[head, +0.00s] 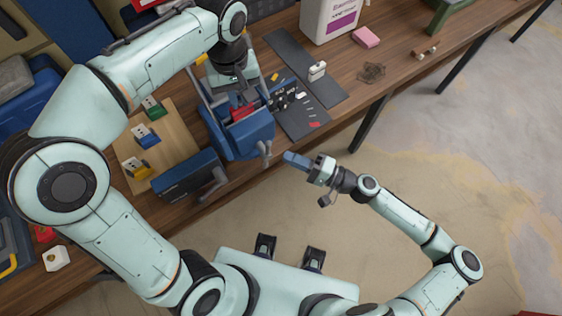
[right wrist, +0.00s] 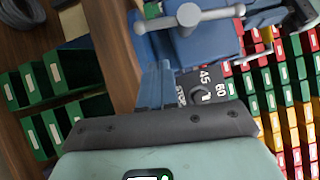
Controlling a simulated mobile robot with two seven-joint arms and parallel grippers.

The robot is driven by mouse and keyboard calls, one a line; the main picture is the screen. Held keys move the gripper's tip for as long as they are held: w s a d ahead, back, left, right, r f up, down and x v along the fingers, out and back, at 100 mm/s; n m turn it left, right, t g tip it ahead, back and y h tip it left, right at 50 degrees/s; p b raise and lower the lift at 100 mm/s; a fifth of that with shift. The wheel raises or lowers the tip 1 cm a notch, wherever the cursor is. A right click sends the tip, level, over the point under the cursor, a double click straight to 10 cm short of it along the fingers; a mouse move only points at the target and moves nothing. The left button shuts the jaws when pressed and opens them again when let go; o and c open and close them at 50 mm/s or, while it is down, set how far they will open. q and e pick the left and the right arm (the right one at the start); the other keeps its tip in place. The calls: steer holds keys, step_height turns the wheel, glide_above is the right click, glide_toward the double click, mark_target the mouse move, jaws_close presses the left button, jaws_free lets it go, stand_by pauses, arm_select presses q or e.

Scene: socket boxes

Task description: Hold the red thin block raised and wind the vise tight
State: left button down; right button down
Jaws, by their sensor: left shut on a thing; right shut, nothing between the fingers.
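The blue vise (head: 238,138) stands at the table's front edge. Its grey crank handle (head: 265,152) faces the front; the handle also shows large in the right wrist view (right wrist: 188,18). The red thin block (head: 243,113) shows at the top of the vise, between the jaws. My left gripper (head: 238,100) reaches down from above and is shut on the block; its fingertips are partly hidden. I cannot tell how closely the jaws press on the block. My right gripper (head: 294,159) is shut and empty, just right of the handle and apart from it.
A wooden board (head: 131,152) carries several small coloured sockets. A dark mat (head: 322,92) with small parts lies to the right. The floor in front of the table is clear.

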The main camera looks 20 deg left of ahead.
mark_target(265, 166)
steer(key=a, duration=0.1)
steer(key=s+a, duration=0.1)
steer(key=s, duration=0.1)
steer(key=shift+s+a+r, duration=0.25)
steer(key=shift+a, duration=0.15)
steer(key=shift+s+a+f, duration=0.25)
steer(key=shift+s+a, duration=0.15)
steer(key=shift+s, duration=0.1)
stand_by(0.6)
steer(key=shift+s+a+f+m+t+y, duration=0.1)
steer(key=shift+s+a+m+t+y, duration=0.3)
steer(key=shift+m, duration=0.3)
steer(key=shift+m+y, duration=0.4)
steer(key=shift+m, duration=0.2)
steer(key=shift+s+a+r, duration=0.55)
steer(key=shift+s+a, duration=0.15)
steer(key=shift+s, duration=0.15)
steer(key=shift+s+a+r, duration=0.5)
steer(key=shift+s+a, duration=0.2)
steer(key=shift+s, duration=0.15)
